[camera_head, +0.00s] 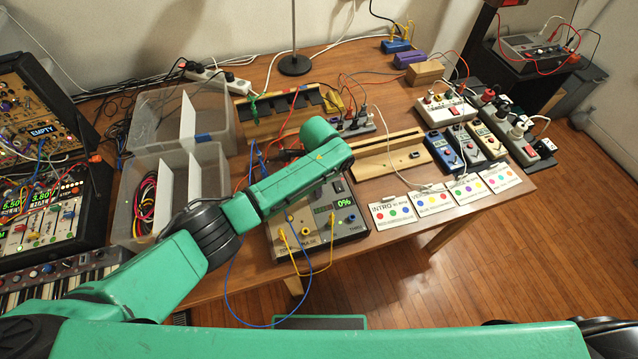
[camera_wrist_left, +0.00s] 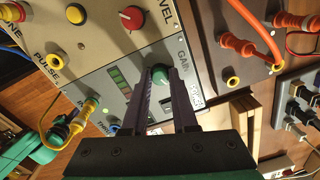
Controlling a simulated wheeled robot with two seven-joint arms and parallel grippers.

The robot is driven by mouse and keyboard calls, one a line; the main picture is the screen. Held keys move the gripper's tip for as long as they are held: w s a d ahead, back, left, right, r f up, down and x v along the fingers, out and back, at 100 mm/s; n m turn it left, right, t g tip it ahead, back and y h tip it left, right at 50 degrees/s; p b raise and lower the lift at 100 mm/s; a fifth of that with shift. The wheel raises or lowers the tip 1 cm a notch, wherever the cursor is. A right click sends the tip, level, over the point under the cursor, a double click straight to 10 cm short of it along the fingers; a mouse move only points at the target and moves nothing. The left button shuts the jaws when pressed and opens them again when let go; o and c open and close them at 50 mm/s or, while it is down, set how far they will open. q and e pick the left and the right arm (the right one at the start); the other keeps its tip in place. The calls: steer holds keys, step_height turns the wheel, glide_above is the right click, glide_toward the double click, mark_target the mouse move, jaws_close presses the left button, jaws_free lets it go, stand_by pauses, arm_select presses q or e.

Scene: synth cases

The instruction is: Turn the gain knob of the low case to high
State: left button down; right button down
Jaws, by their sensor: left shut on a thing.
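In the head view my green forearm covers the knob and most of the gripper. The knob's pointer and scale are too small or covered to read. My right gripper is in neither view.
A red knob (camera_wrist_left: 131,17) marked LEVEL is close by on a lighter panel. A yellow plug (camera_wrist_left: 77,126) and orange plugs (camera_wrist_left: 232,42) stick out near the fingers. A blue cable (camera_head: 228,275) loops off the front edge. Clear bins (camera_head: 207,150) stand left, cards (camera_head: 394,211) right.

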arm_select(q)
steer(key=m, duration=0.3)
steer(key=shift+m, duration=0.4)
steer(key=m, duration=0.2)
steer(key=shift+w+r+m, duration=0.1)
steer(key=shift+m, duration=0.2)
steer(key=m, duration=0.3)
steer(key=shift+m, duration=0.3)
steer(key=shift+m+b, duration=0.4)
steer(key=shift+m, duration=1.1)
steer(key=c, duration=0.7)
jaws_free()
